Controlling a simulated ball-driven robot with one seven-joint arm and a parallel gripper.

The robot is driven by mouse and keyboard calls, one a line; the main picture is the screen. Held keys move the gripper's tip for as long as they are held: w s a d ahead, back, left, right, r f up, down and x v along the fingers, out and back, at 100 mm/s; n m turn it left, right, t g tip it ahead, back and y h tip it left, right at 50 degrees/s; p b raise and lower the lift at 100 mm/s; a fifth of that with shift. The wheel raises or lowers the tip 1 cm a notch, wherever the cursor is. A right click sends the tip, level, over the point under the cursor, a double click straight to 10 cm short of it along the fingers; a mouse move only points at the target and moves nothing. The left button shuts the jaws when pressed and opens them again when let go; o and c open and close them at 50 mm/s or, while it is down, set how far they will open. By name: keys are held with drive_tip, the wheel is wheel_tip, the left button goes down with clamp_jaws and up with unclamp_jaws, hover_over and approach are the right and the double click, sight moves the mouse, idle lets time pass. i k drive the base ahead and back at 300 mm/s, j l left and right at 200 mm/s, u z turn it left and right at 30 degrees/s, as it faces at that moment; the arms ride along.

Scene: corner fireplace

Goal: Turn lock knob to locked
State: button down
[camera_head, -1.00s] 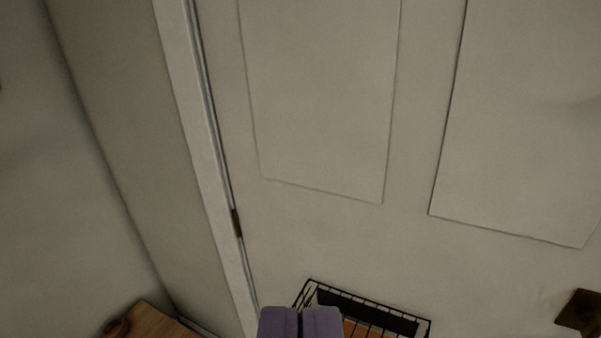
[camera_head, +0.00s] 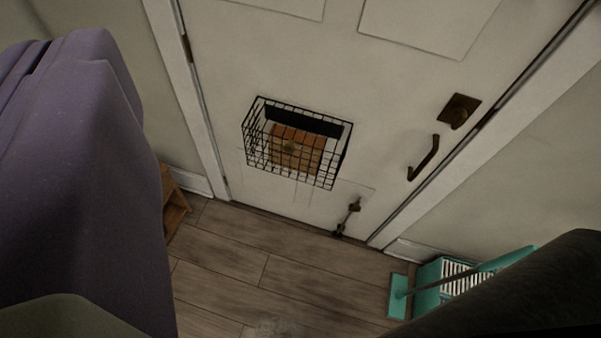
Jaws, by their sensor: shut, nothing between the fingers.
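The lock knob (camera_head: 459,111) is a small dark bronze piece on a square plate, high on the right side of the white door (camera_head: 385,75). Its turn angle is too small to tell. A dark curved door handle (camera_head: 425,160) is just below it.
A black wire basket (camera_head: 297,142) with a brown thing inside hangs on the door. A dark door stop (camera_head: 347,217) is low on the door. A wooden piece (camera_head: 173,205) stands at left. Wood floor (camera_head: 270,265) lies between.

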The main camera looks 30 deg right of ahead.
sight(460, 114)
drive_tip(key=k+z, duration=0.15)
drive_tip(key=z, duration=0.25)
drive_tip(key=k+z, duration=0.2)
drive_tip(key=z, duration=0.25)
drive_tip(key=k+z, duration=0.15)
drive_tip(key=z, duration=0.25)
drive_tip(key=i+j+z, duration=0.1)
drive_tip(key=i+j, duration=0.95)
drive_tip(key=j, duration=0.1)
